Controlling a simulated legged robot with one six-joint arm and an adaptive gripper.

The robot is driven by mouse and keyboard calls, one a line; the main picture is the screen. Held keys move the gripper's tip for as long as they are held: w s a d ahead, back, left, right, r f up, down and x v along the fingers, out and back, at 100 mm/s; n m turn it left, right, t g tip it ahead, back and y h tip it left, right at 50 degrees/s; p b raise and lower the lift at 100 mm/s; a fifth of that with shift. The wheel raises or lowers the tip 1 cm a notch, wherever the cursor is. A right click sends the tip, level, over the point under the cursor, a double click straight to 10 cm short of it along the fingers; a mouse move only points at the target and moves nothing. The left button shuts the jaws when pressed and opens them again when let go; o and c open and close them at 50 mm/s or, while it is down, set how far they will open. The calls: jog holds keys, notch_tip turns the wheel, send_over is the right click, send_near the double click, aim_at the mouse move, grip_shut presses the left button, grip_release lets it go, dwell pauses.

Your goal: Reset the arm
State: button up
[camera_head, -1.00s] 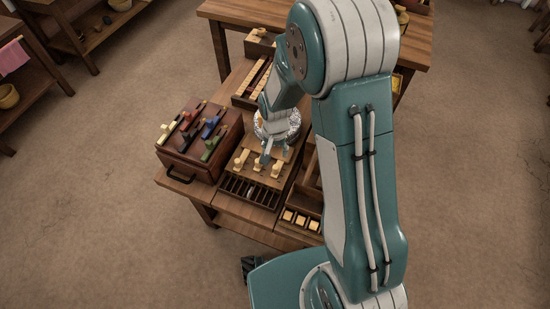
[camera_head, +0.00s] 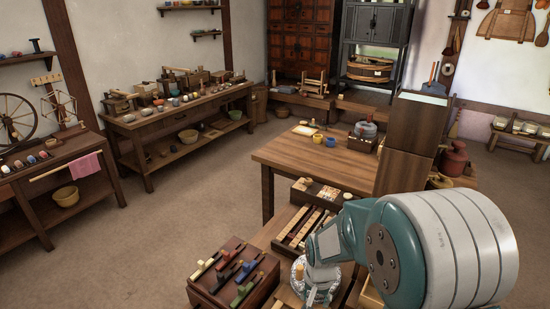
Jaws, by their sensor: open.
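My arm (camera_head: 430,255) rises at the lower right of the head view, bent at its big teal and white joint. My gripper (camera_head: 312,299) hangs at the bottom edge of the picture, small and partly cut off. It is open, and I see nothing held in it. It is close to a white patterned round piece (camera_head: 298,272) that it partly hides.
A dark red-brown box (camera_head: 207,291) with coloured handled pieces on top is left of my gripper. A long tray of light strips (camera_head: 302,228) lies behind it. A wooden table (camera_head: 300,158) and a tall brown box (camera_head: 403,150) stand beyond. Floor at left is clear.

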jog(key=s+d+r+n+t, duration=0.1)
jog(key=s+r, duration=0.3)
jog(key=r, duration=0.4)
jog(key=s+d+r+n+t, duration=0.1)
jog(key=s+d+r+t, duration=0.15)
jog(key=r, duration=0.55)
jog(key=s+r+n, duration=0.1)
jog(key=s+r, duration=0.2)
jog(key=s, duration=0.3)
jog(key=s+d+r+n+t, duration=0.1)
jog(key=s+r, duration=0.2)
jog(key=s, duration=0.2)
jog(key=shift+s+r, duration=0.35)
jog(key=shift+s, duration=0.05)
jog(key=shift+o, duration=0.3)
jog(key=shift+t, duration=0.25)
